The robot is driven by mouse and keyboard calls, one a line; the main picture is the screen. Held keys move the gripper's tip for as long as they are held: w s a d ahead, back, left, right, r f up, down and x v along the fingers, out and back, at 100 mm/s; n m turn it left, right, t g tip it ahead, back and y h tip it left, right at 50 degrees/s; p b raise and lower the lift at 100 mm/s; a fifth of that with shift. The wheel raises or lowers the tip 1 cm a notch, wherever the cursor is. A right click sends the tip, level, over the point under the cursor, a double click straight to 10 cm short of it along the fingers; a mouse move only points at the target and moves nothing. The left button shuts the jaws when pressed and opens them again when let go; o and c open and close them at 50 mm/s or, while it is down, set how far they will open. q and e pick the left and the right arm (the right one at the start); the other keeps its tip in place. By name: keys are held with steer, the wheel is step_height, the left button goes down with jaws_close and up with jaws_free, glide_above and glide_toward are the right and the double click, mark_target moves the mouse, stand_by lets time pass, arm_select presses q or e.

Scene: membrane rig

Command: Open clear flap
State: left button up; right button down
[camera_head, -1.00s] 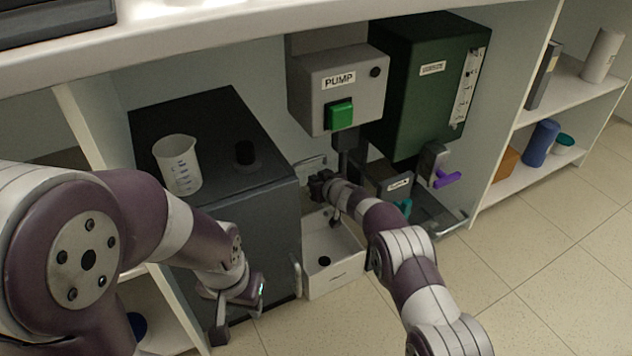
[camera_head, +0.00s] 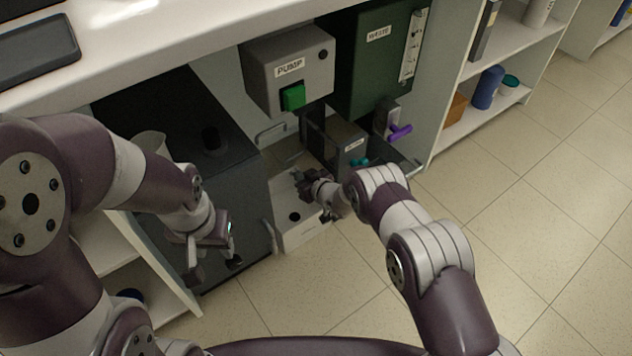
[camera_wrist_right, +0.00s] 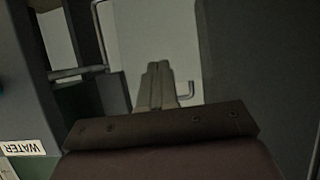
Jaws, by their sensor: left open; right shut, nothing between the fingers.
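I cannot clearly make out the clear flap. A bent metal bar (camera_head: 276,132) shows at the back of the bay under the pump box. In the right wrist view a metal rod (camera_wrist_right: 78,74) and a small hook-shaped handle (camera_wrist_right: 188,92) stand near a pale panel (camera_wrist_right: 160,35); I cannot tell whether that panel is clear. My right gripper (camera_head: 303,183) is over the white bin, below the pump box; its fingers are shut and empty (camera_wrist_right: 155,85). My left gripper (camera_head: 214,264) is open and empty, in front of the dark cabinet.
The white bin (camera_head: 302,238) stands beside the dark cabinet (camera_head: 235,190). Above are the grey pump box (camera_head: 262,80) with a green button and a green waste box (camera_head: 375,70). Floor (camera_head: 520,200) is free.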

steer(key=s+d+p, duration=0.5)
steer(key=s+d, duration=0.1)
steer(key=s, duration=0.2)
steer(key=shift+s, duration=0.1)
